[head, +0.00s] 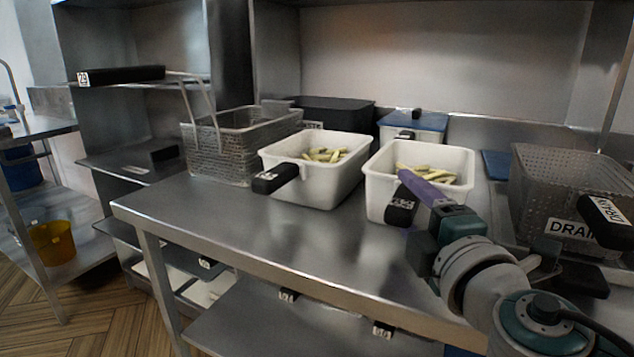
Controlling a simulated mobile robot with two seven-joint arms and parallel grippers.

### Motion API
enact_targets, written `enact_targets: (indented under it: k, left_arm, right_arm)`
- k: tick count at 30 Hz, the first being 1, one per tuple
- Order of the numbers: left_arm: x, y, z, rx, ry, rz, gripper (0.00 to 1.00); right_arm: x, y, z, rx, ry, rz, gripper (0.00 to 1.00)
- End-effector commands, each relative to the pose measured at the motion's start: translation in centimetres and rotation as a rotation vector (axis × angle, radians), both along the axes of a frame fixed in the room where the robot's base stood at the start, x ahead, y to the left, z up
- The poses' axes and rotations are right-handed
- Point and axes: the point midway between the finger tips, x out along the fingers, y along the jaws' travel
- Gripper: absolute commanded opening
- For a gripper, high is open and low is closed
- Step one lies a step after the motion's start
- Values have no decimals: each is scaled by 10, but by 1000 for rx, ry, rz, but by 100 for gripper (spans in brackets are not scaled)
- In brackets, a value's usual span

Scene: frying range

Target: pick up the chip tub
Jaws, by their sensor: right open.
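Two white tubs with pale chips in them stand on the steel table. The left tub (318,187) has a black handle (275,179) pointing to the front left. The right tub (379,187) has a black handle (401,207) at its front. My right gripper (404,203), with purple fingers, is open at the right tub's handle. One finger shows above the handle and a bit of purple shows below it; I cannot tell whether they touch it. The gripper covers part of this tub's front. My left gripper is not in view.
A wire fry basket (229,145) stands left of the tubs. A perforated drain basket (563,196) with a labelled black handle stands at the right. A black container (336,112) and a blue-lidded box (414,121) stand behind. The table's front left (220,220) is clear.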

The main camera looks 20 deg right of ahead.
Motion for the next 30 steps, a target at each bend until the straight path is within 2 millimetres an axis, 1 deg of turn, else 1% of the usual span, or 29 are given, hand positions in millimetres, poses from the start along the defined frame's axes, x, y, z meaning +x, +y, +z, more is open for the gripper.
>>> enact_targets:
  k: [1, 4, 11, 14, 27, 29, 30]
  left_arm:
    - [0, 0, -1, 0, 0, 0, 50]
    - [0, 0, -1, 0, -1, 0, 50]
    - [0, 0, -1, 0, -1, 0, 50]
    - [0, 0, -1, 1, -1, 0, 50]
    - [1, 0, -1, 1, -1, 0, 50]
    - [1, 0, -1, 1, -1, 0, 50]
    - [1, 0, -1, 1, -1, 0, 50]
  right_arm:
    - [7, -1, 0, 0, -1, 0, 65]
    - [15, -3, 0, 0, 0, 1, 65]
    - [16, -3, -1, 1, 1, 1, 65]
    - [16, -3, -1, 1, 1, 1, 56]
    - [16, -3, -1, 1, 1, 0, 6]
    - [16, -3, -1, 1, 1, 0, 0]
    - [16, -3, -1, 1, 1, 0, 0]
